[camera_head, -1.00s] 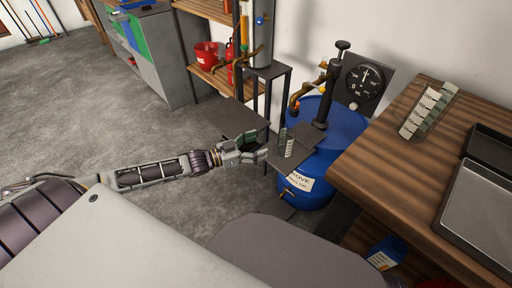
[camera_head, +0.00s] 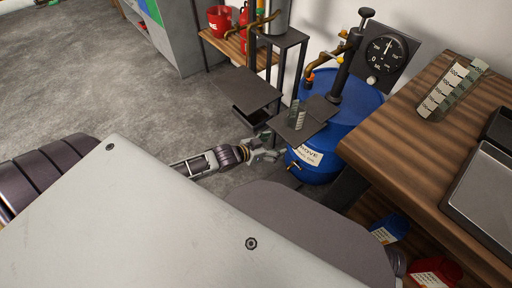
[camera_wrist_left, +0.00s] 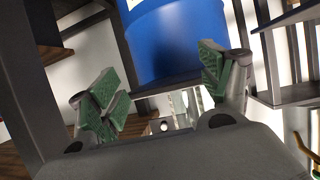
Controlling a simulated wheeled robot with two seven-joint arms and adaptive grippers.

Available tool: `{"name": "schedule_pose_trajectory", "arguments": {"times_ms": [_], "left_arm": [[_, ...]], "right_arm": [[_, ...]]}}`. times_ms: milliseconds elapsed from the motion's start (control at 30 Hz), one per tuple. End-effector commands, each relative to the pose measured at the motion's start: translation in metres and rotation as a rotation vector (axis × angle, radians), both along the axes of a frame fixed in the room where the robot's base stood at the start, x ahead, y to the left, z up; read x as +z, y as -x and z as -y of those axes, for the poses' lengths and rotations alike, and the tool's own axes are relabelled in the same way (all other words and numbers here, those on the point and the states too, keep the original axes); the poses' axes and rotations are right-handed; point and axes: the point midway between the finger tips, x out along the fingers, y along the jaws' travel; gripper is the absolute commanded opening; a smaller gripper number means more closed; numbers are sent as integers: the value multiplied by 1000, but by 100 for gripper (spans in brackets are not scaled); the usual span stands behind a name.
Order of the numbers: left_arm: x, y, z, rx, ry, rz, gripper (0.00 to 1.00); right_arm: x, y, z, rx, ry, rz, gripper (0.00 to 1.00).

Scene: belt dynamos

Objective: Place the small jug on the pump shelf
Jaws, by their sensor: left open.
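The small jug (camera_head: 297,112), clear with graduation marks, stands upright on the dark pump shelf (camera_head: 312,121) in front of the blue drum. My left gripper (camera_head: 270,150) is open and empty, below and to the left of the shelf's front edge, apart from the jug. In the left wrist view its green-padded fingers (camera_wrist_left: 165,88) are spread wide with nothing clearly held; a pale shape between them is too unclear to name. My right gripper is not in view.
The blue drum (camera_head: 325,88) carries a pump with a gauge (camera_head: 384,58). Another dark shelf (camera_head: 243,88) is at the left. A larger graduated jug (camera_head: 452,90) and a metal tray (camera_head: 490,190) are on the wooden bench (camera_head: 405,150). A red bucket (camera_head: 219,20) is at the back.

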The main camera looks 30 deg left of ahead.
Motion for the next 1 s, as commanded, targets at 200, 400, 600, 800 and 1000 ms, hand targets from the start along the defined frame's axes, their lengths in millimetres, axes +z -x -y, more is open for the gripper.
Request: {"name": "schedule_pose_trajectory", "arguments": {"times_ms": [200,400,600,800,1000], "left_arm": [[-27,22,10,59,-55,-132,79],[-51,50,17,105,-112,-281,79],[-70,85,23,138,-163,-444,79],[-84,125,29,158,-203,-619,79],[-91,165,35,161,-230,-781,79]], "right_arm": [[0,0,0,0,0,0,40],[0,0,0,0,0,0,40],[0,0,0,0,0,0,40],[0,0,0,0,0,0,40],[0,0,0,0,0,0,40]]}}
